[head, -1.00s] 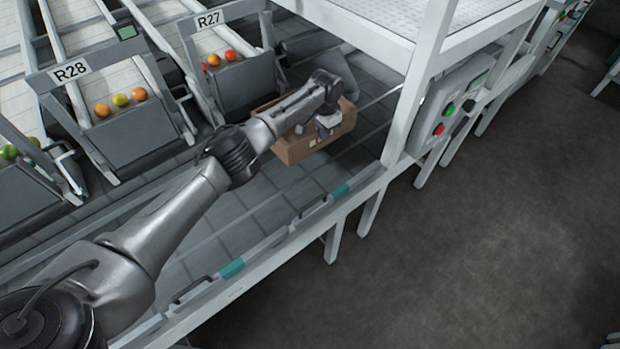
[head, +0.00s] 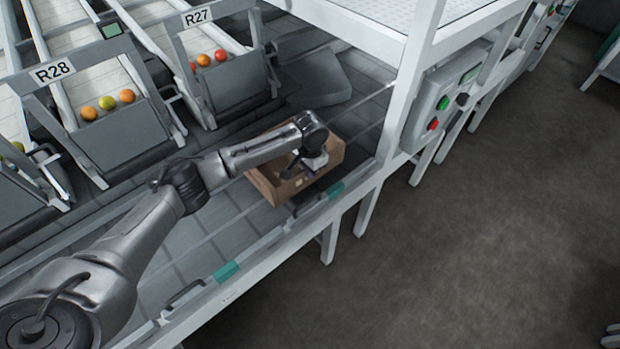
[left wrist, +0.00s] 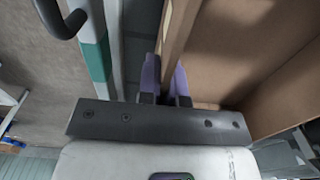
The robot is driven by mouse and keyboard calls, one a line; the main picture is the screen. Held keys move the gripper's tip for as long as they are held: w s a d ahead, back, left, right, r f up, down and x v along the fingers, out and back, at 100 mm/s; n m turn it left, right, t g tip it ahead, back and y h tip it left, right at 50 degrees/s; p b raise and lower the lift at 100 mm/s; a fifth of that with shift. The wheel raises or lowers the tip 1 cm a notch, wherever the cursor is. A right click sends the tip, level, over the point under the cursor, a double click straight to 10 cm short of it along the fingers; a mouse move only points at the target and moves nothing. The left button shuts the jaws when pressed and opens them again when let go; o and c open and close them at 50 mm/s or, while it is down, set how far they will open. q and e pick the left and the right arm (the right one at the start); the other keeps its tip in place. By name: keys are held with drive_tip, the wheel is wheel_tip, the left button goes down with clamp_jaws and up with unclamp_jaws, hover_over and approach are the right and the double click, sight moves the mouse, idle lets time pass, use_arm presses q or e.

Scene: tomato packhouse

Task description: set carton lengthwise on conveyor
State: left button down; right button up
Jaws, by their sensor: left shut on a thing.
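The brown open-topped carton (head: 268,190) is on or just above the grey conveyor (head: 222,222), close to its near side rail; I cannot tell whether it touches the belt. My left gripper (head: 293,172) reaches over the carton from above. In the left wrist view, the purple fingers of my left gripper (left wrist: 166,82) are shut on one wall of the carton (left wrist: 179,35), with the carton's inside to the right. My right gripper is not in view.
The near rail carries green blocks (head: 226,271) and dark handles. Chutes with tomatoes (head: 107,102) stand along the far side. A white frame post (head: 400,105) and a control box (head: 436,108) stand right of the carton. Belt to its left is clear.

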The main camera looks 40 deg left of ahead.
sight(310, 182)
use_arm(q)
wheel_tip(310, 182, down, 4)
drive_tip(key=b, duration=0.2)
drive_tip(key=shift+b, duration=0.3)
drive_tip(key=shift+r, duration=0.1)
drive_tip(key=shift+p, duration=0.3)
drive_tip(key=c, duration=1.3)
unclamp_jaws()
